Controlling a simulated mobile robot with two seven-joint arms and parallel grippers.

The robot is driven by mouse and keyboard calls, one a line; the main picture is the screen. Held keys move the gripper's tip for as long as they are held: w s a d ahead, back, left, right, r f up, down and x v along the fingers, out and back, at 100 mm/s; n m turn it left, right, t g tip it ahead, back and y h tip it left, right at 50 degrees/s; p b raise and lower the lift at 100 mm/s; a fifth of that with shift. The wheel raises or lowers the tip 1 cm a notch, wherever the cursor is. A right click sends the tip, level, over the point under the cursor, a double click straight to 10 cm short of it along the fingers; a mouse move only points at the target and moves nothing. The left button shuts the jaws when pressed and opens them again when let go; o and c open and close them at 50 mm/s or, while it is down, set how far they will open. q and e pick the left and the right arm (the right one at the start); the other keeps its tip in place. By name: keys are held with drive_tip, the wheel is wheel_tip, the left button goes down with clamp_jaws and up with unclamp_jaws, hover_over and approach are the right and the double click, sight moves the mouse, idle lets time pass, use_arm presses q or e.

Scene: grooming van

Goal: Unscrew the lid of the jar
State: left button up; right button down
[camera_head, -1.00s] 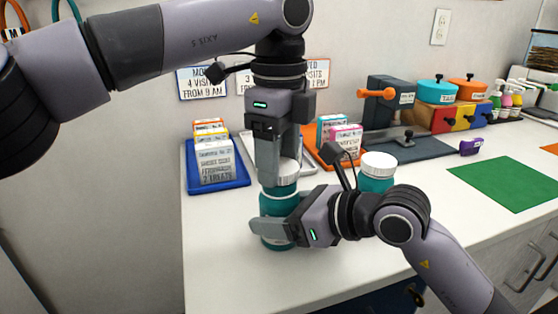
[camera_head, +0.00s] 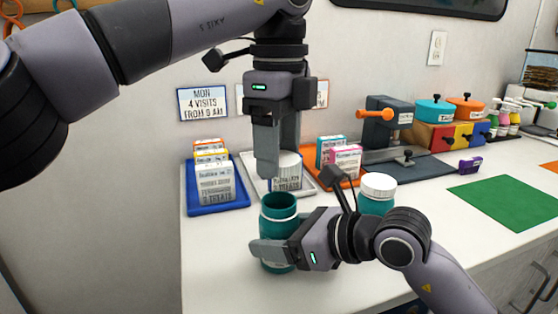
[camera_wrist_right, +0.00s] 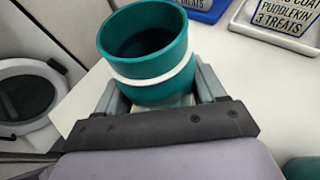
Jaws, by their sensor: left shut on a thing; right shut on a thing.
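The teal jar (camera_head: 279,212) stands open-mouthed on the white counter. My right gripper (camera_head: 281,243) is shut around its body from the right. In the right wrist view the jar (camera_wrist_right: 147,45) shows a dark hollow inside and a white band, with a finger on each side. The silver-white lid (camera_head: 289,158) is off the jar and held in my left gripper (camera_head: 278,160), which points down above and slightly behind the jar mouth. The lid is partly hidden by a finger, and a labelled box behind blends with it.
A second teal jar with a white lid (camera_head: 378,187) stands just right behind my right gripper. Blue (camera_head: 217,207), white and orange trays with boxes lie behind. A vise-like device (camera_head: 388,125) and a green mat (camera_head: 510,190) are further right. The counter's front left is clear.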

unclamp_jaws()
drive_tip(key=shift+d, duration=0.1)
